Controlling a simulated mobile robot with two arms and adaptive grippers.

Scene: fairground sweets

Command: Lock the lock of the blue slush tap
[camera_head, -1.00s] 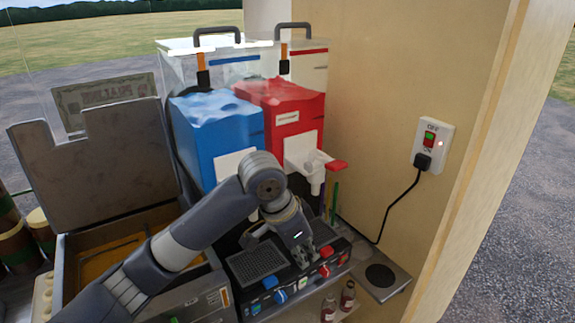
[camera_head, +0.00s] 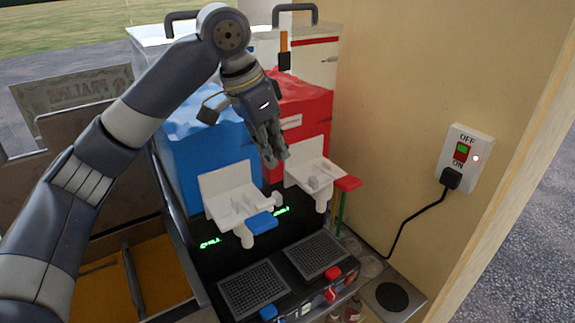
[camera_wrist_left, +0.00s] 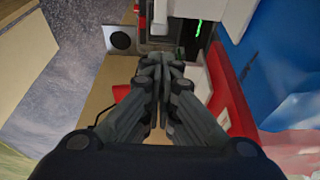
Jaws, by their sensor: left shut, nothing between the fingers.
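The slush machine holds a blue tank (camera_head: 195,150) on the left and a red tank (camera_head: 305,105) on the right. The blue slush tap (camera_head: 236,205) is a white spout with a blue handle (camera_head: 261,222) at its front. I cannot make out its lock clearly. The red slush tap (camera_head: 313,175) has a red handle (camera_head: 347,183). My left gripper (camera_head: 273,158) is shut and empty, pointing down in front of the red tank, above and right of the blue tap, apart from its handle. In the left wrist view its fingertips (camera_wrist_left: 162,65) meet. My right gripper is not in view.
Drip trays (camera_head: 252,288) lie below the taps, with blue and red knobs along the front. A wall switch (camera_head: 465,155) with a plug and black cable is at the right. An open metal bin (camera_head: 160,275) stands at the left.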

